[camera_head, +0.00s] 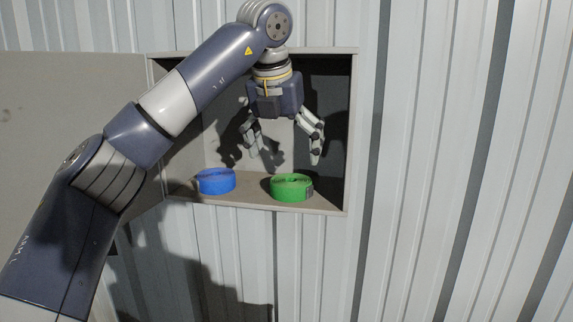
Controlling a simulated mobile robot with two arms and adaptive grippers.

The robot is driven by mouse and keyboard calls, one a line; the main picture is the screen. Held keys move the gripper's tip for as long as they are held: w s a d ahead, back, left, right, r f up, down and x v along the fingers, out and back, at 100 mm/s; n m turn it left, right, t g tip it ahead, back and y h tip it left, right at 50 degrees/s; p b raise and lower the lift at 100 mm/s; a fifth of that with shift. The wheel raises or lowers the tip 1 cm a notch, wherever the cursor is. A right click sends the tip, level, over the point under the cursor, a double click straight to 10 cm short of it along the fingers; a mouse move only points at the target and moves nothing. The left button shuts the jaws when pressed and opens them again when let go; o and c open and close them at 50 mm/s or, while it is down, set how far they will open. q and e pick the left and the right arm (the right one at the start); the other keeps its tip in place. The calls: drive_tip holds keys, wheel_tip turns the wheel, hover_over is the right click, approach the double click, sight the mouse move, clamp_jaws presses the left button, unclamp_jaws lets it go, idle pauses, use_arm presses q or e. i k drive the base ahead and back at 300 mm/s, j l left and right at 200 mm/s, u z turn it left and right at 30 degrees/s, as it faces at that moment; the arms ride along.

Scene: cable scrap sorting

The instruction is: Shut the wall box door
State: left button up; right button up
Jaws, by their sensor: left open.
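The wall box (352,130) is a grey open box on the wall. Its grey door (60,110) stands wide open to the left, partly hidden behind my left arm. My left gripper (284,160) hangs fingers down in front of the box opening, open and empty, above the rolls. I cannot tell whether it is inside the box. My right gripper is not in view.
A blue roll (216,181) and a green roll (291,188) lie on the box floor, apart from each other. The corrugated metal wall (460,160) to the right of the box is clear. My left arm crosses the door and the box's upper left.

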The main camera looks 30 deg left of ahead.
sight(51, 103)
drive_tip(key=k+l, duration=1.2)
drive_tip(key=l, duration=0.15)
